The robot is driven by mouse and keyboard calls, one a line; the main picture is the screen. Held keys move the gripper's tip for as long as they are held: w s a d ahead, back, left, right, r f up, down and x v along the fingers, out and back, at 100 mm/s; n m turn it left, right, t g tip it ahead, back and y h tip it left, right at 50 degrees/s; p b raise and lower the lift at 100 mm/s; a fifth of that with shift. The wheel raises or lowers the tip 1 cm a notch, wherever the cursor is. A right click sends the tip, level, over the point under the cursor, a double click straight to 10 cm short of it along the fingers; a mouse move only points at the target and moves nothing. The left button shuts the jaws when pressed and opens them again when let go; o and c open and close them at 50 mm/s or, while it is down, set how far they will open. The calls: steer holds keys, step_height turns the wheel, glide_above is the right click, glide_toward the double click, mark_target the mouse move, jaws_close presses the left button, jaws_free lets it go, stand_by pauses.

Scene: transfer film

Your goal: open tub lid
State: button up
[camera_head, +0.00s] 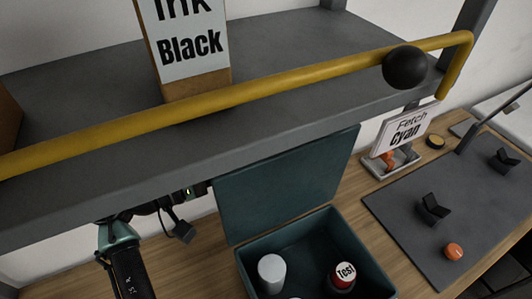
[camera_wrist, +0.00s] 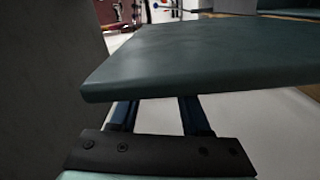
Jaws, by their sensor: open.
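The dark green tub (camera_head: 372,262) stands on the wooden counter at the bottom of the head view. Its lid (camera_head: 285,180) is swung up and tilted back at the rear, so the tub is open. A white cylinder (camera_head: 271,272) and a red-and-white item marked "Test" (camera_head: 343,274) are inside. The lid (camera_wrist: 200,50) also fills the middle of the wrist view. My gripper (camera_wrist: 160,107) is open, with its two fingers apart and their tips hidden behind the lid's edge. I cannot tell whether they touch it. In the head view my gripper is partly hidden by the shelf, left of the lid.
A grey shelf (camera_head: 80,68) with a yellow rail (camera_head: 255,88) overhangs my arm and the lid. An "Ink Black" box (camera_head: 190,45) stands on it. At right are a "Fetch cyan" sign (camera_head: 404,130) and a grey mat (camera_head: 450,195) with an orange cap (camera_head: 453,251).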

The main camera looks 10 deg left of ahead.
steer(key=b+v, duration=0.2)
steer(key=v, duration=0.7)
steer(key=shift+b, duration=0.4)
steer(key=shift+s+a, duration=0.1)
steer(key=shift+s, duration=0.05)
